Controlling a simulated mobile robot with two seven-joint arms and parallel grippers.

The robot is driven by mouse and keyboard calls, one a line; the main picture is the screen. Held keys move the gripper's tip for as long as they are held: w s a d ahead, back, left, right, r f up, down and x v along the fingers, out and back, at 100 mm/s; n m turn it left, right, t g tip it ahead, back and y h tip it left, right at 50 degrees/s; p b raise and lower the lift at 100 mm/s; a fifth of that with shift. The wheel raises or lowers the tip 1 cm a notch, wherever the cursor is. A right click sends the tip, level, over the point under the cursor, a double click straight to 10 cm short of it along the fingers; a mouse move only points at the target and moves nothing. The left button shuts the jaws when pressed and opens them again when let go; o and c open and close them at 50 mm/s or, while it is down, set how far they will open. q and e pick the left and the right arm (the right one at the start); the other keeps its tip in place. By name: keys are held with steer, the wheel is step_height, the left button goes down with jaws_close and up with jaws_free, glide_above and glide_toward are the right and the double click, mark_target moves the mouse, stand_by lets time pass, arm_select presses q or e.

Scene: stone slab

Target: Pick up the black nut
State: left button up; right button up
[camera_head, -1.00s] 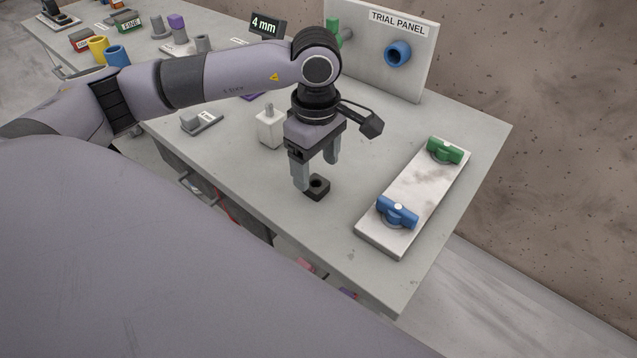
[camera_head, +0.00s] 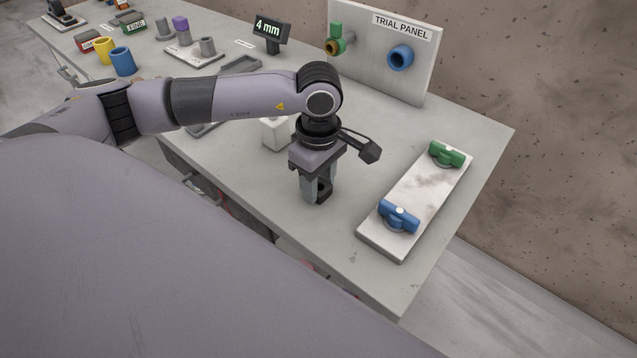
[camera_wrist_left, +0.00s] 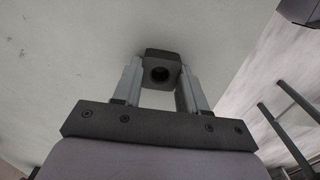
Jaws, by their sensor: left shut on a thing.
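The black nut (camera_head: 324,188) is a small dark block with a round hole, over the near part of the grey bench top. My left gripper (camera_head: 317,192) points down and is shut on it, with a finger on each side. In the left wrist view the nut (camera_wrist_left: 162,58) sits between the two grey fingertips (camera_wrist_left: 161,75), its hole facing the camera. I cannot tell whether the nut still touches the bench. My right gripper is not in view.
A pale plate (camera_head: 378,243) with a blue valve (camera_head: 398,217) and a green valve (camera_head: 447,154) lies to the right. A white bottle-like block (camera_head: 275,134) stands close behind the gripper. The trial panel (camera_head: 385,82) stands at the back. The bench's front right corner is clear.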

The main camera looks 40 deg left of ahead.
arm_select(q)
step_height(320, 180, up, 20)
steer(key=shift+d+f+m, duration=0.8)
steer(key=shift+f+m, duration=1.65)
steer(key=shift+m, duration=0.4)
steer(key=shift+d+f+m, duration=0.8)
steer(key=shift+f+m, duration=1.65)
steer(key=shift+m, duration=0.35)
steer(key=shift+d+f+m, duration=0.8)
steer(key=shift+f+m, duration=1.65)
steer(key=shift+m, duration=0.4)
